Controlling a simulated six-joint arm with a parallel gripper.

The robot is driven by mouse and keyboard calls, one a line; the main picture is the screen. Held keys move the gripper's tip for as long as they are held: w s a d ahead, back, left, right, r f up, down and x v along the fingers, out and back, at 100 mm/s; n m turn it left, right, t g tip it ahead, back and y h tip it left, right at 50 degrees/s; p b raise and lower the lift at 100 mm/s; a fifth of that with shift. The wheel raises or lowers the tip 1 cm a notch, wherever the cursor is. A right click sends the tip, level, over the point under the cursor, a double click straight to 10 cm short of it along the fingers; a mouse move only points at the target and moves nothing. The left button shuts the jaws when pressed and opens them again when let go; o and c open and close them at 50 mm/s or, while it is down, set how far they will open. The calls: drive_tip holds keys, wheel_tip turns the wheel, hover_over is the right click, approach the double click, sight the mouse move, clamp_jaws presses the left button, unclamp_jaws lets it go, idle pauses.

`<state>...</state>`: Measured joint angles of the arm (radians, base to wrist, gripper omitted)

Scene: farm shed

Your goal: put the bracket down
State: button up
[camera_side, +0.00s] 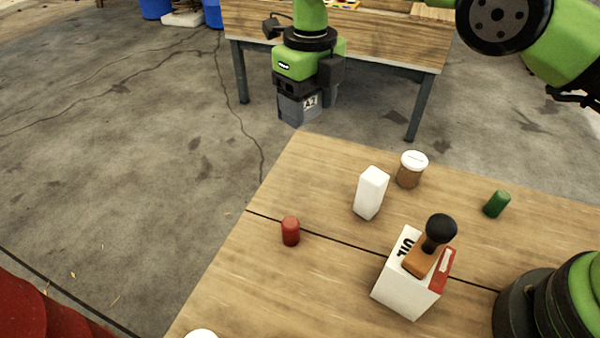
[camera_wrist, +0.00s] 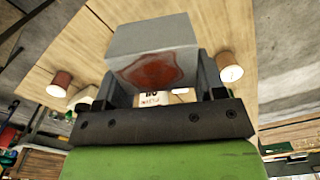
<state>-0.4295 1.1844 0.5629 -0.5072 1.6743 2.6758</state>
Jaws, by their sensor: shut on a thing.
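My gripper (camera_side: 301,96) hangs from the top of the side view, pointing down. It is shut on a grey block-like piece with an "A2" label, which I take as the bracket (camera_side: 291,108). In the picture the bracket lies just past the near table's far left corner. Its height is hard to judge, and no contact beneath it shows. In the wrist view the bracket (camera_wrist: 150,35) is a pale grey block with a reddish-brown patch, between the grey fingers of my gripper (camera_wrist: 155,78). The fingers hide part of it.
The near wooden table (camera_side: 335,290) holds a red cylinder (camera_side: 290,231), white carton (camera_side: 371,193), white-lidded brown jar (camera_side: 410,170), green cylinder (camera_side: 496,204), and white box (camera_side: 405,286) with a black-knobbed tool (camera_side: 432,245). Another table (camera_side: 380,42) stands behind.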

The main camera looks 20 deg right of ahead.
sight(307, 179)
wheel_tip(307, 179, down, 14)
drive_tip(key=shift+r, duration=0.25)
idle(0.3)
drive_tip(key=shift+f, duration=0.15)
drive_tip(key=o, duration=1)
drive_tip(key=shift+c, duration=0.2)
wheel_tip(307, 179, up, 12)
drive_tip(key=shift+r, duration=0.15)
